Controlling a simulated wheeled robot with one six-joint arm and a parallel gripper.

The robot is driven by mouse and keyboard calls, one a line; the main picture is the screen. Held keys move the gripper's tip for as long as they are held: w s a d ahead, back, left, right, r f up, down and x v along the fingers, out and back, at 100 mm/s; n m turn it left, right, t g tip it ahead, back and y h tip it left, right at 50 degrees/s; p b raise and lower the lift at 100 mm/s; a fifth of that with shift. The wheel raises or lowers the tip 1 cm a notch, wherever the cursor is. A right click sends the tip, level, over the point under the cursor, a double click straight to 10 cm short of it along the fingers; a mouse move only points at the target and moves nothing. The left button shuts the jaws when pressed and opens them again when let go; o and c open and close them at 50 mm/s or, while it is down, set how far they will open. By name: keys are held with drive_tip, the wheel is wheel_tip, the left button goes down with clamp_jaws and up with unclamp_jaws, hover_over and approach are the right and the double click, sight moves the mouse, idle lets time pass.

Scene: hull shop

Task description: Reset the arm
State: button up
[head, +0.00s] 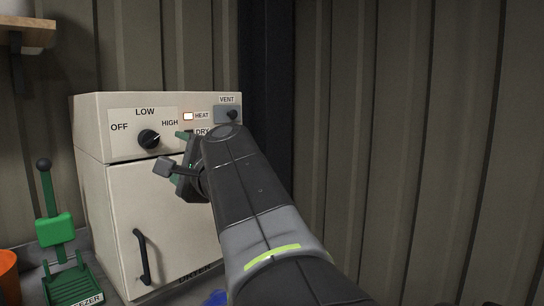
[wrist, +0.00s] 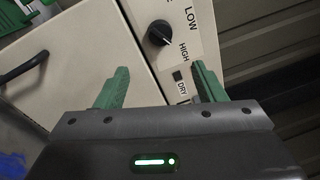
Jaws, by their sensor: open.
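My arm reaches up from the bottom of the head view towards a cream dryer cabinet (head: 125,190). My gripper (wrist: 161,70) shows two green fingers spread apart in the wrist view, with nothing between them. In the head view the gripper is partly hidden by my own arm, in front of the panel's lower right part. The black dial (head: 149,139) has its white mark towards HIGH; it also shows in the wrist view (wrist: 160,32), beyond the fingers. The fingers appear apart from the dial.
The HEAT lamp (head: 188,116) looks lit; the DRY lamp (wrist: 177,76) is dark. A VENT switch (head: 229,115) sits at the panel's right. The cabinet door has a black handle (head: 143,257). A green lever device (head: 57,235) and orange container (head: 8,275) stand left. A wooden shelf (head: 28,34) hangs upper left.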

sight(153, 142)
drive_tip(key=shift+a, duration=0.1)
drive_tip(key=p+x, duration=0.1)
drive_tip(key=x, duration=1.2)
drive_tip(key=shift+w+a+r+p, duration=0.1)
drive_tip(key=shift+w+a+p, duration=0.15)
drive_tip(key=shift+p, duration=0.15)
drive_tip(key=shift+s+d, duration=0.1)
drive_tip(key=shift+d, duration=0.05)
